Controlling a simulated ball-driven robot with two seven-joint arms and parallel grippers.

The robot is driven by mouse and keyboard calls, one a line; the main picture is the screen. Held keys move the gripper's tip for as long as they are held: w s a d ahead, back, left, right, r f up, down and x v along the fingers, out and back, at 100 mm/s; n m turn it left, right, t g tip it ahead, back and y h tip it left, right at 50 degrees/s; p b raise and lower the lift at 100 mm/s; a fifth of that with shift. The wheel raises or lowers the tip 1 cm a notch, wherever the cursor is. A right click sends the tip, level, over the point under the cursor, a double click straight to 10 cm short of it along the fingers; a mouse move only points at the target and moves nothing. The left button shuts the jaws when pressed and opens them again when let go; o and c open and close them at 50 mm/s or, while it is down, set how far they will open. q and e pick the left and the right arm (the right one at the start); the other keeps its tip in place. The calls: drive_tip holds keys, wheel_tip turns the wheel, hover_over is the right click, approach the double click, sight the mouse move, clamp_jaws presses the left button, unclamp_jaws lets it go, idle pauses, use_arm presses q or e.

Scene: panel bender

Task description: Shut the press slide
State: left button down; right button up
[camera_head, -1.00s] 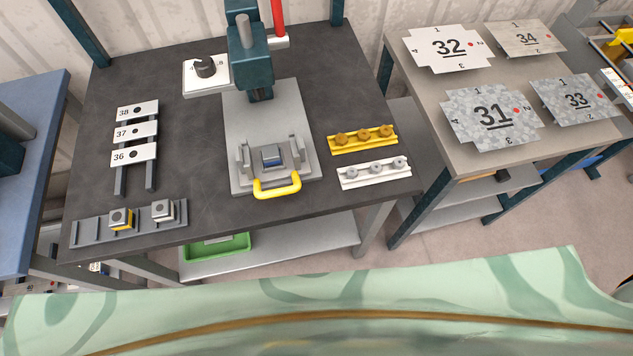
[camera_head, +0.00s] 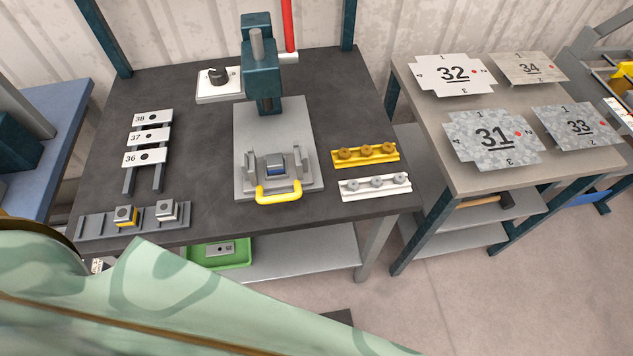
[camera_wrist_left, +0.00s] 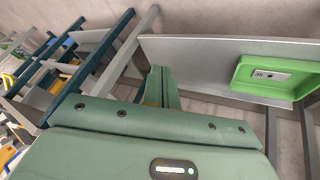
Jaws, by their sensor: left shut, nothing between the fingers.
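The press (camera_head: 262,78) is dark teal and stands at the back of the dark worktable. Its grey base plate (camera_head: 262,130) runs forward from under the ram. The press slide (camera_head: 293,176) sits at the front end of this plate, clear of the ram, with a small blue-grey block in it. Its yellow U-shaped handle (camera_head: 279,198) faces the front edge of the table. In the left wrist view my left gripper (camera_wrist_left: 161,88) is shut and empty, below tabletop level near a lower shelf. Neither gripper shows in the head view.
Yellow (camera_head: 365,154) and white (camera_head: 375,186) punch rails lie right of the slide. Numbered plates (camera_head: 145,158) and a grey rack (camera_head: 95,227) are at left. A green tray (camera_wrist_left: 275,76) rests on the lower shelf (camera_wrist_left: 190,62). A side table (camera_head: 480,177) holds numbered sheets.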

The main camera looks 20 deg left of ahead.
sight(301, 175)
use_arm(q)
drive_tip(key=w+d+r+n+t, duration=0.2)
drive_tip(key=w+r+n+t, duration=0.1)
drive_tip(key=r, duration=0.4)
drive_tip(key=w+d+r+n+t+p, duration=0.1)
drive_tip(key=w+d+r+n+t, duration=0.1)
drive_tip(key=w+r+n, duration=0.4)
drive_tip(key=w+d+r+n+t+p, duration=0.1)
drive_tip(key=w+d+r+n+t, duration=0.1)
drive_tip(key=w+r, duration=0.6)
drive_tip(key=shift+w+d+r+n+t+y, duration=0.1)
drive_tip(key=shift+r+n+t+y, duration=0.1)
drive_tip(key=shift+n+t, duration=0.35)
drive_tip(key=shift+w+r+n+t+y, duration=0.1)
drive_tip(key=shift+r+n+t+y, duration=0.15)
drive_tip(key=shift+n, duration=0.5)
drive_tip(key=a+r+n+g+y, duration=0.2)
drive_tip(key=a+r+n+y, duration=0.3)
drive_tip(key=n, duration=0.9)
drive_tip(key=r+n+g+y, duration=0.3)
drive_tip(key=r+n, duration=0.4)
drive_tip(key=n, duration=0.6)
drive_tip(key=b+x, duration=0.4)
drive_tip(key=x, duration=0.6)
drive_tip(key=shift+w+d+r, duration=0.1)
drive_tip(key=shift+w, duration=0.1)
